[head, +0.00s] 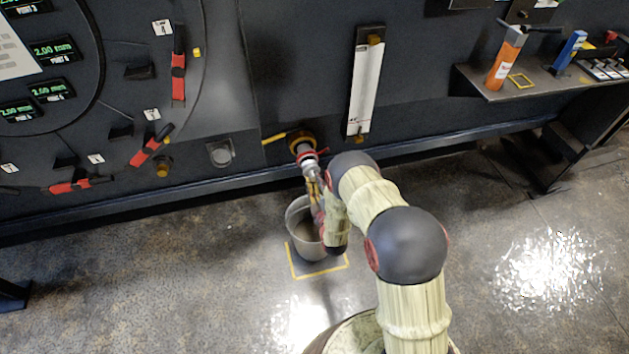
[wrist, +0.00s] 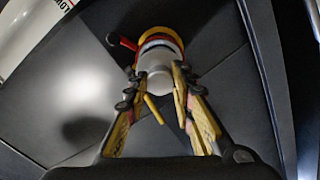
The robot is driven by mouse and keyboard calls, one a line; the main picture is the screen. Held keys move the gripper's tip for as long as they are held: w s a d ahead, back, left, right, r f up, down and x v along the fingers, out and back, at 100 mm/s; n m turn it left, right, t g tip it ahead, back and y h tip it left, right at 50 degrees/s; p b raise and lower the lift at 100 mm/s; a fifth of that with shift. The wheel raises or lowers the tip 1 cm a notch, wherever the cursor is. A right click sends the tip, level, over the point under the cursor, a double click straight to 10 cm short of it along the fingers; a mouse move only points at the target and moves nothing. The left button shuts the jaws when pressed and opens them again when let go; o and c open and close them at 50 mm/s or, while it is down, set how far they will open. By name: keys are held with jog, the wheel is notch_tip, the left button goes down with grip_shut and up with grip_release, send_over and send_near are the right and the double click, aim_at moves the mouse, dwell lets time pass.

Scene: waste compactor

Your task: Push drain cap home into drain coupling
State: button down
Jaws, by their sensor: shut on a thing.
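The drain coupling (head: 300,141) is a brass-yellow fitting low on the dark panel, and its yellow and red rings show in the wrist view (wrist: 160,37). The drain cap (wrist: 158,72) is pale grey and round-ended. It is in line with the coupling and appears against or partly in its mouth; how deep it sits is hard to tell. My gripper (wrist: 155,88) is shut on the cap, with one yellow finger on each side. In the head view my gripper (head: 315,184) is partly hidden by my arm, just in front of the coupling.
A grey bucket (head: 298,215) stands below my gripper inside a yellow floor marking (head: 318,273). A yellow lever (head: 273,138) sticks out left of the coupling. A red lever (wrist: 122,41) sits beside it in the wrist view. A white gauge strip (head: 365,88) hangs above right.

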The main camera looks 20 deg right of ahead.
aim_at(312, 170)
jog(key=shift+w+r, duration=0.15)
jog(key=shift+w, duration=2.25)
dwell(1.2)
jog(key=c, duration=1.5)
grip_release()
jog(key=shift+o, duration=0.4)
jog(key=shift+o, duration=1.2)
jog(key=shift+s, duration=0.15)
jog(key=shift+s+p, duration=0.8)
jog(key=shift+s, duration=2.6)
